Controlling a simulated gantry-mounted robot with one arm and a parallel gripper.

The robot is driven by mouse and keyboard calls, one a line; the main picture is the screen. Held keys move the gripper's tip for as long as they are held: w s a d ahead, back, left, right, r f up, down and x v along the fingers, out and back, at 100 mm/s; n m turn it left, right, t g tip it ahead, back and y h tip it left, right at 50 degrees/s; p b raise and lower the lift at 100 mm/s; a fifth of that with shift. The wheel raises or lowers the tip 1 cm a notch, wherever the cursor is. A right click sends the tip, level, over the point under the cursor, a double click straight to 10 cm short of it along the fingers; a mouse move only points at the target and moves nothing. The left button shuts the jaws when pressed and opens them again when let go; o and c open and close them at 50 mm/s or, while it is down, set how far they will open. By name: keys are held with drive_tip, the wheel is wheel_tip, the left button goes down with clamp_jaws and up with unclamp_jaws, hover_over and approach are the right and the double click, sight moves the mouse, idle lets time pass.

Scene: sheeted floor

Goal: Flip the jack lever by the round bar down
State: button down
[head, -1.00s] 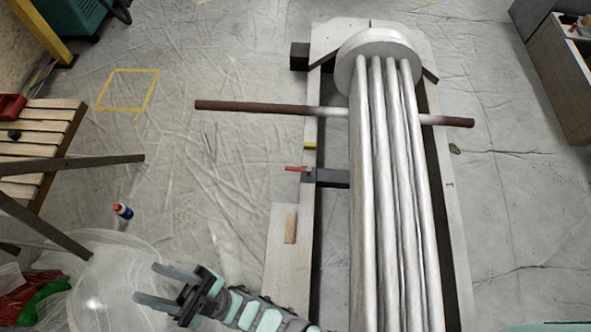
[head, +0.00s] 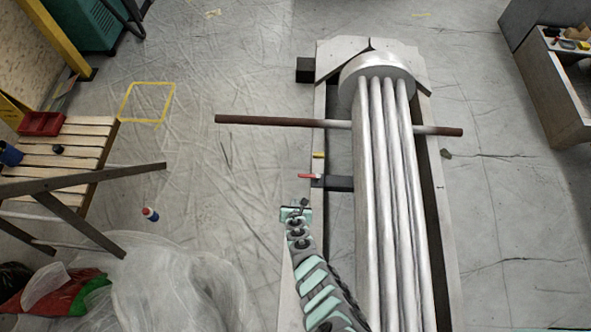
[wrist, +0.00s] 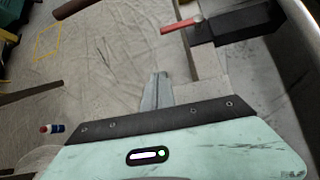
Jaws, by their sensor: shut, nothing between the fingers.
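The jack lever (head: 306,176) is a small red handle sticking out to the left of a dark block (head: 338,183) on the frame's left side. In the wrist view the lever (wrist: 180,25) shows at the top, about level, with a pale joint at its right end. The round bar (head: 270,121) is a long brown rod crossing the frame farther back; its end (wrist: 73,8) shows at the wrist view's top. My gripper (head: 296,210) is shut and empty, nearer than the lever and apart from it. Its fingertips (wrist: 160,76) point toward the lever's side.
A metal frame with several long pale tubes (head: 388,200) fills the right. A yellow piece (head: 319,155) sits between lever and bar. A slatted bench (head: 70,150), plastic sheeting (head: 180,285) and a small bottle (head: 150,214) are left. Floor left of the lever is clear.

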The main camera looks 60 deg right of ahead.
drive_tip(key=s+d, duration=0.1)
drive_tip(key=s+d+g, duration=0.1)
drive_tip(key=shift+s+r+h, duration=0.3)
drive_tip(key=shift+r+h, duration=0.1)
drive_tip(key=shift+d, duration=0.1)
drive_tip(key=w+d+r+b+x, duration=0.1)
drive_tip(key=r+b+x, duration=0.1)
drive_tip(key=b+x, duration=1)
drive_tip(key=shift+w+d+f, duration=0.15)
drive_tip(key=shift+d+f, duration=0.1)
drive_tip(key=shift+d, duration=0.4)
drive_tip(key=shift+w+a, duration=0.1)
drive_tip(key=shift+a, duration=0.05)
